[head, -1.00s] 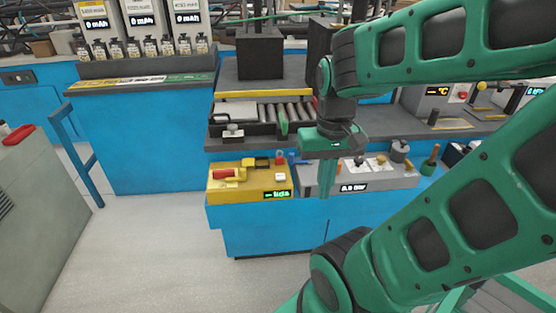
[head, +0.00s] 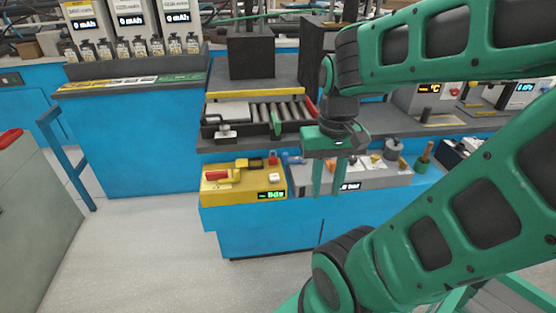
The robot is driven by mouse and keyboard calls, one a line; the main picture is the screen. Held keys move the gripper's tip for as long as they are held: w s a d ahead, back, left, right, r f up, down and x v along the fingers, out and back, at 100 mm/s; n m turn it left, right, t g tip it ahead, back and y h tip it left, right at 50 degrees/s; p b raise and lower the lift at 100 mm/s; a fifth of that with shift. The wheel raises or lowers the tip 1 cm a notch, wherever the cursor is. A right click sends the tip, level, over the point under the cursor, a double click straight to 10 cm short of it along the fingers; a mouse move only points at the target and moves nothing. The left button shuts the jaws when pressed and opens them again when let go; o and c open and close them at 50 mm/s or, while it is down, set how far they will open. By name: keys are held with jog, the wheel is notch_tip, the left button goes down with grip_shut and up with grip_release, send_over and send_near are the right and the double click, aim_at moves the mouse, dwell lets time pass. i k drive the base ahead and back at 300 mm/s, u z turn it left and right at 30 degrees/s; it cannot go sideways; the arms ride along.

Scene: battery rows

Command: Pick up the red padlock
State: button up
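A small red object (head: 273,158), which looks like the red padlock, is at the back right corner of the yellow device on the blue bench. It is small in the picture, so its shape is hard to make out. My green gripper (head: 329,194) points down, to the right of it and in front of the grey device in the picture. Its two fingers are apart with nothing seen between them. The gripper and the red object are clearly apart.
The yellow device (head: 243,193) carries a red handle (head: 216,175) and a green-lit display. The grey device (head: 380,180) holds several small parts. A roller conveyor (head: 262,112) lies behind. Open floor (head: 150,255) is in front, left.

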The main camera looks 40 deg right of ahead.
aim_at(272, 160)
jog(key=z, duration=2.85)
jog(key=k, duration=0.9)
jog(key=u, duration=1.3)
jog(key=i, duration=1)
